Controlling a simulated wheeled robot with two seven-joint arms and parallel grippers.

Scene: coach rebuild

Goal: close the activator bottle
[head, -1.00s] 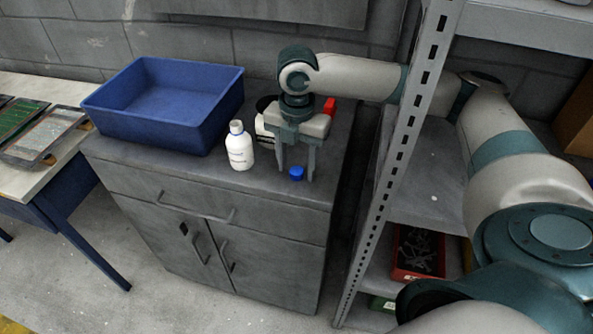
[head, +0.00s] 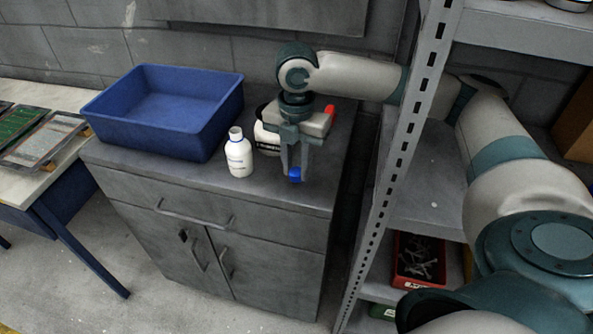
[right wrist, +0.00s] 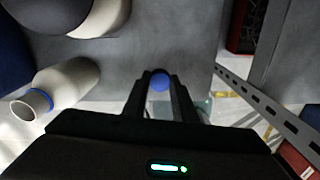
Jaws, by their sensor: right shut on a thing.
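The activator bottle (head: 239,158) is white with a small printed label and stands upright on the grey cabinet. Its open mouth shows in the right wrist view, where the bottle (right wrist: 66,83) is at the left with a blue ring round its neck. The blue cap (head: 295,175) is to the right of the bottle, near the cabinet's front edge. My right gripper (head: 294,172) points down and is shut on the cap. The cap (right wrist: 160,82) also shows between the fingertips in the right wrist view. My left gripper is not in view.
A blue bin (head: 205,135) stands left of the bottle on the cabinet top (head: 180,172). A white and black container (head: 265,137) stands behind, next to my gripper. A metal shelf post (head: 400,165) rises to the right. A table with panels (head: 42,140) is at the left.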

